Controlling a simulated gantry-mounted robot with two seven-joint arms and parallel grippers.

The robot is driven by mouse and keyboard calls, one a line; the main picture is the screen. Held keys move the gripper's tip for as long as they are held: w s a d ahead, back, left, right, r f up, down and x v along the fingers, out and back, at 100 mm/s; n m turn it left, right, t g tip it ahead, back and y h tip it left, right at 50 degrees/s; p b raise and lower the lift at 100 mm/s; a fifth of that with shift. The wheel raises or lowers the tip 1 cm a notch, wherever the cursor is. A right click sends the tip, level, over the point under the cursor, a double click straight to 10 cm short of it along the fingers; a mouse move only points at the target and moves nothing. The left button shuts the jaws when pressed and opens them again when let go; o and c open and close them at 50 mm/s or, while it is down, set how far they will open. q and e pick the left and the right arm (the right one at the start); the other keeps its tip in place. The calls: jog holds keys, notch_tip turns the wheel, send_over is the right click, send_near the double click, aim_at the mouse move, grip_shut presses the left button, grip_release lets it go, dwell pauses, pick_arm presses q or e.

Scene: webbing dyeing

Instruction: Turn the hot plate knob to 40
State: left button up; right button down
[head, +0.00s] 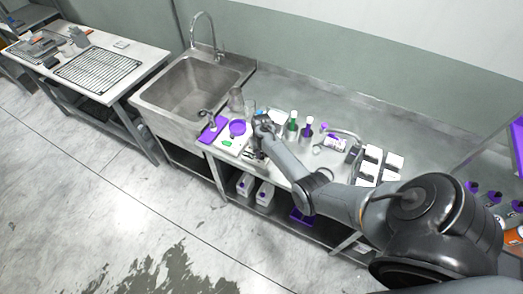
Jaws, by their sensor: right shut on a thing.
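The hot plate (231,149) is a small white unit on the steel counter, just right of the sink. A green patch (227,143) shows on it, and a round purple dish (237,128) sits on or right behind it. My right gripper (256,160) reaches down at the hot plate's front right edge. Its jaws are shut on what appears to be the hot plate knob. The knob itself is hidden by the fingers, and its setting cannot be read. My left gripper is not in view.
A steel sink (190,88) lies to the left. Glass beakers (236,100) stand behind the hot plate. A green bottle (292,122) and a purple-marked bottle (307,128) stand right of my gripper. White boxes (372,155) sit farther right. White containers (265,193) are on the lower shelf.

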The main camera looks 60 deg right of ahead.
jog(key=m+p, duration=0.1)
jog(key=m, duration=0.2)
jog(key=shift+m, duration=1.1)
jog(key=shift+m+p, duration=0.4)
jog(key=shift+m, duration=0.5)
jog(key=c, duration=0.9)
grip_release()
